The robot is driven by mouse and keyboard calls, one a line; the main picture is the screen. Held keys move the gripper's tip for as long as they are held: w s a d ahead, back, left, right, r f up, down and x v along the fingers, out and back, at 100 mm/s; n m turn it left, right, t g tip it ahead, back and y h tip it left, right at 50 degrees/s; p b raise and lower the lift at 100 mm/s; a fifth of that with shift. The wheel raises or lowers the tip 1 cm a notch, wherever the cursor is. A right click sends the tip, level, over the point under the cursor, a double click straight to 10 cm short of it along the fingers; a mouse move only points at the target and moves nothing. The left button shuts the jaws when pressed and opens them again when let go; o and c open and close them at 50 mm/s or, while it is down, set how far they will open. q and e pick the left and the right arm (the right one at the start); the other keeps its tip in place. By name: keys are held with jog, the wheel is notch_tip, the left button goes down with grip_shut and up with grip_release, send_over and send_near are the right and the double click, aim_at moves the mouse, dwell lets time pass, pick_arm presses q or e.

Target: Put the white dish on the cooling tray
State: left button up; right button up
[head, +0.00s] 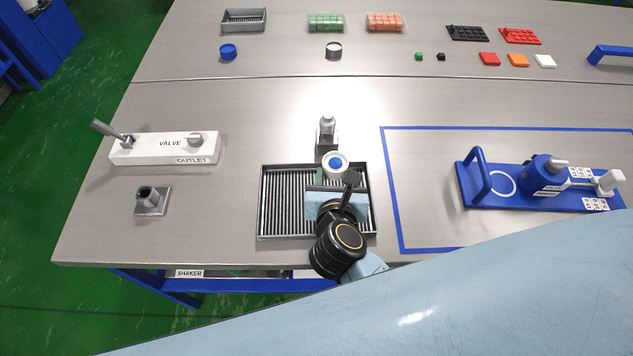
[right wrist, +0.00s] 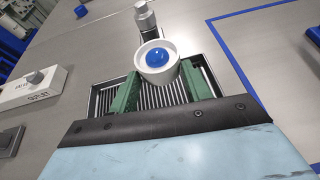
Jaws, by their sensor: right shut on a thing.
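The white dish (head: 336,159) is small and round, with a blue round content in it. It also shows in the right wrist view (right wrist: 158,72), between the green fingers. My right gripper (head: 334,174) is shut on the dish and holds it over the far edge of the cooling tray (head: 262,205). That tray is grey and ribbed, and also shows in the right wrist view (right wrist: 98,98). Whether the dish touches the tray I cannot tell. My gripper and forearm hide the tray's right part. My left gripper is not in view.
A metal post (head: 327,128) stands just behind the tray. A white valve block (head: 165,149) and a grey socket (head: 152,200) are at left. A blue device (head: 520,187) stands inside a blue outline at right. Small coloured parts line the back.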

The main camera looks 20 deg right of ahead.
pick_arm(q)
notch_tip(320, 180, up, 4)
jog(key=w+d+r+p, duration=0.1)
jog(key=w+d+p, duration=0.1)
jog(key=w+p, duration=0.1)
pick_arm(e)
jog(key=s+a+r, duration=0.2)
jog(key=a, duration=0.3)
jog(key=shift+h, duration=0.3)
jog(key=f+b, duration=0.6)
jog(key=shift+w+f, duration=0.15)
jog(key=shift+w, duration=0.05)
pick_arm(q)
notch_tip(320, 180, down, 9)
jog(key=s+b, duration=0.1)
jog(key=b, duration=0.2)
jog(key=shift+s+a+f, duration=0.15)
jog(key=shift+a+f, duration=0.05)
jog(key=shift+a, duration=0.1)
pick_arm(e)
notch_tip(320, 180, down, 3)
jog(key=shift+f, duration=0.2)
jog(key=shift+f, duration=0.15)
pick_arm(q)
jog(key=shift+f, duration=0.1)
pick_arm(e)
jog(key=o, duration=1)
jog(key=shift+c, duration=0.2)
